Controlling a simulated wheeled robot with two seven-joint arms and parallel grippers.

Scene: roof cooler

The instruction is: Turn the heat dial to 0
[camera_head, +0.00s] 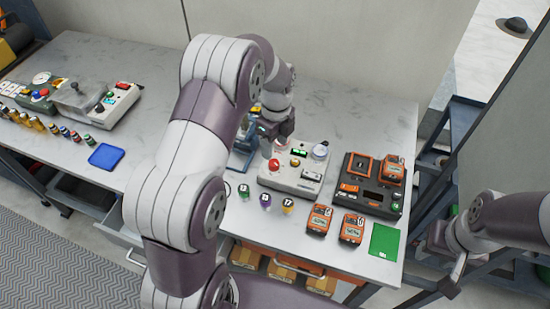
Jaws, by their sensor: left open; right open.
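A pale control box (283,182) stands on the bench right of centre. It has a red button (273,165), a small green-lit display (299,152), a round light-faced part (320,152) and a dark panel (312,175). I cannot tell which part is the heat dial, nor read any setting. My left gripper (266,148) points down by the box's back left corner; its fingers are small and partly hidden, and contact is unclear. My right gripper (449,274) is open and empty, off the bench's right edge.
A black-and-orange case (347,194) stands right of the box, with orange handheld devices (319,219) and a green mat (384,242) in front. Another control box (118,104) and a blue tray (106,156) are left. My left arm covers the bench's middle.

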